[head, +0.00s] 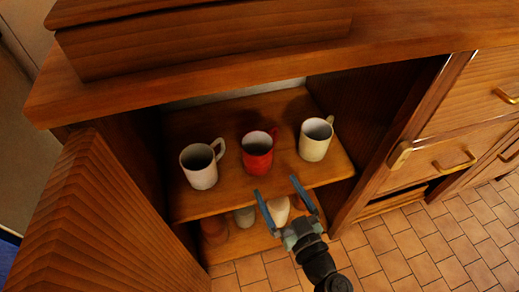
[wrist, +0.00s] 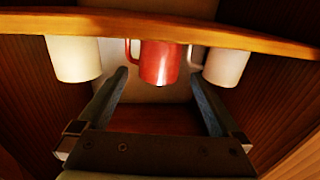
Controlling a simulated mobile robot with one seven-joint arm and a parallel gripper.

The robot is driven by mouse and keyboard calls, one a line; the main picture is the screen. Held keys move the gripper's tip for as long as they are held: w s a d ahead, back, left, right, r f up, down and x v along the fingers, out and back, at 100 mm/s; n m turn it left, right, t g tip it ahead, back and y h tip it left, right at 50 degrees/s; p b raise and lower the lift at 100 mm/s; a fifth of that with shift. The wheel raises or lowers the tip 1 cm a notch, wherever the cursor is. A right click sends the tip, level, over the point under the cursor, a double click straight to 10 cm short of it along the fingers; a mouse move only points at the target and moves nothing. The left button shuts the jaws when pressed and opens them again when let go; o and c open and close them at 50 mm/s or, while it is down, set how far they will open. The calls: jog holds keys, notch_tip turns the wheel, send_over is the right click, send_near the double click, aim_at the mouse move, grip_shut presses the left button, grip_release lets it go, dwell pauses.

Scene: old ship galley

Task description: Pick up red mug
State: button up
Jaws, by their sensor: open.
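The red mug (head: 257,153) stands upright in the middle of the upper shelf (head: 236,191), its handle toward the back right. My gripper (head: 275,186) is open and empty in front of the shelf's front edge, just right of the mug in the head view. In the wrist view, which looks upside down, the red mug (wrist: 158,64) appears beyond and between the fingertips (wrist: 159,73), not touched as far as I can tell. Its base is partly hidden by the shelf edge (wrist: 160,27) there.
A white mug (head: 199,171) stands left of the red one and a cream mug (head: 315,144) right of it. Several cups, including a grey one (head: 244,217), are on the lower shelf. The open cabinet door (head: 110,220) is at left; a side wall (head: 365,115) bounds the right.

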aim_at(264, 165)
jog(key=x, duration=0.4)
jog(key=b+x, duration=0.1)
jog(key=x, duration=0.3)
jog(key=shift+s+r, duration=0.1)
jog(key=shift+r, duration=0.1)
jog(key=c, duration=1.2)
jog(key=shift+r, duration=0.15)
notch_tip(264, 165, up, 10)
jog(key=p, duration=0.4)
jog(key=shift+p, duration=0.35)
